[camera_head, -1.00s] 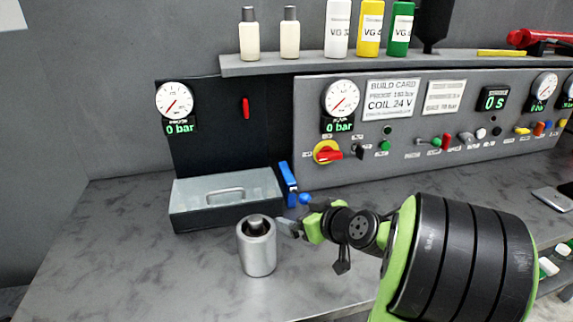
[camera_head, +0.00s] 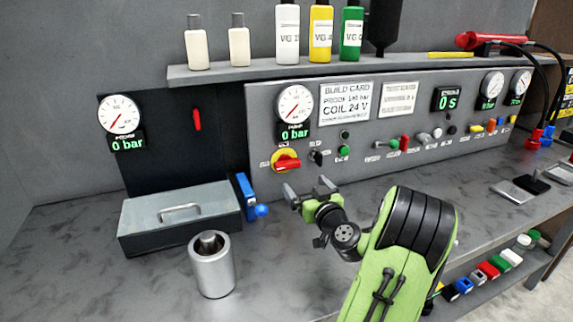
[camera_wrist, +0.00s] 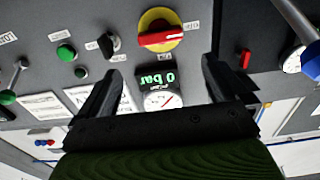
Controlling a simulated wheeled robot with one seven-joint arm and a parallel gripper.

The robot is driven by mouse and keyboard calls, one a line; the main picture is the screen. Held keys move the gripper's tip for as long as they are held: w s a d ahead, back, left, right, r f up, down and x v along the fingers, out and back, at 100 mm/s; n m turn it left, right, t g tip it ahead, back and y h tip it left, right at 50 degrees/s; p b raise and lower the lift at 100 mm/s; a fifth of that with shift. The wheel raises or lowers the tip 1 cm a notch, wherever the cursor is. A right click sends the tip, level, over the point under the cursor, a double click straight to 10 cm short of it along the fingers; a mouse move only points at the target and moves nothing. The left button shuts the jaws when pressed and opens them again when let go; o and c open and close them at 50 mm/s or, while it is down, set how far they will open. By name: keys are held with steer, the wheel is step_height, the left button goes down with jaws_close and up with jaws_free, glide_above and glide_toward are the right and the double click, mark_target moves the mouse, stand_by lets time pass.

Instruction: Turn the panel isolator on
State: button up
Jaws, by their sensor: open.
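The panel isolator is a red rotary handle on a yellow round plate (camera_head: 285,160), at the lower left of the grey control panel. Its red handle lies roughly level, slightly tilted. It also shows in the wrist view (camera_wrist: 160,36), at the top, beyond and between my fingertips. My gripper (camera_head: 308,190) is open and empty, just below and in front of the isolator, not touching it. In the wrist view the two fingers (camera_wrist: 160,78) are spread, with the gauge and its 0 bar display between them.
A black selector (camera_head: 318,157) and green button (camera_head: 344,150) sit right of the isolator. A blue-handled lever (camera_head: 247,195), a lidded grey box (camera_head: 130,229) and a metal cylinder (camera_head: 212,270) stand to the left. A shelf with bottles (camera_head: 287,35) runs above.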

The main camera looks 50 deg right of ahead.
mark_target(289, 166)
steer(key=p+x, duration=0.2)
steer(key=x, duration=1)
steer(key=shift+w, duration=0.1)
steer(key=shift+c, duration=0.3)
steer(key=shift+a, duration=0.1)
steer(key=c, duration=0.8)
